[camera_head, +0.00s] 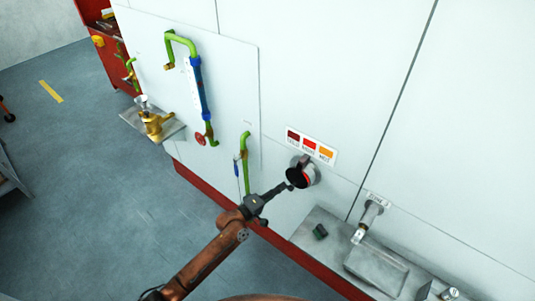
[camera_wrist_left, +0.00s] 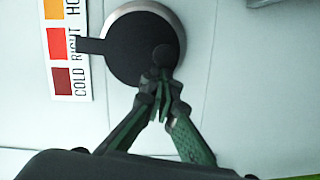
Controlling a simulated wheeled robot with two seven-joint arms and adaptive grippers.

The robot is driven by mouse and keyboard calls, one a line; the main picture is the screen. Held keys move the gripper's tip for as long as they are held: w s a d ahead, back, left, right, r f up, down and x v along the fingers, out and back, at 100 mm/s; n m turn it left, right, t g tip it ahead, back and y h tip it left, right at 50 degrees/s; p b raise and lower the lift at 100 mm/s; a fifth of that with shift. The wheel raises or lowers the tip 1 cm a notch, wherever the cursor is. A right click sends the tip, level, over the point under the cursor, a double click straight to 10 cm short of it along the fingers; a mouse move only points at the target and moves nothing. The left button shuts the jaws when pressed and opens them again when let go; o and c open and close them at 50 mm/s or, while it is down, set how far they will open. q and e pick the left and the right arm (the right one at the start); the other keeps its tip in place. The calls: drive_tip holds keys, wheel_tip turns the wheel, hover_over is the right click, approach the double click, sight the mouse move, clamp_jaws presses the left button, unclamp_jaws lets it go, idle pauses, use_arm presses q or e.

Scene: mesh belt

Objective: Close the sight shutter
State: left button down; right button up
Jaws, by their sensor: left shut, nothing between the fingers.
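The sight shutter (camera_head: 297,178) is a round black disc on a metal-rimmed round fitting on the white wall, below a colour label. The head view shows a thin reddish strip at its edge. In the left wrist view the black disc (camera_wrist_left: 125,50) covers most of the fitting, with grey rim showing around it. A dark tab sticks out over the label, and a small round knob (camera_wrist_left: 163,55) sits on the disc. My left gripper (camera_head: 288,187) is shut and empty, its tips (camera_wrist_left: 160,88) at the disc's lower edge by the knob; contact is unclear. My right gripper is out of view.
The label (camera_head: 311,146) has dark red, red and orange squares. Green pipes with a blue-ended gauge (camera_head: 200,88) and a brass valve (camera_head: 153,124) are at left. A grey ledge (camera_head: 322,222) with a spout (camera_head: 366,222) is at lower right.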

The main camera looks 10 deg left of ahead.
use_arm(q)
drive_tip(key=shift+s+d+f+n, duration=0.15)
drive_tip(key=shift+s+d+n, duration=0.1)
drive_tip(key=shift+d+n, duration=0.15)
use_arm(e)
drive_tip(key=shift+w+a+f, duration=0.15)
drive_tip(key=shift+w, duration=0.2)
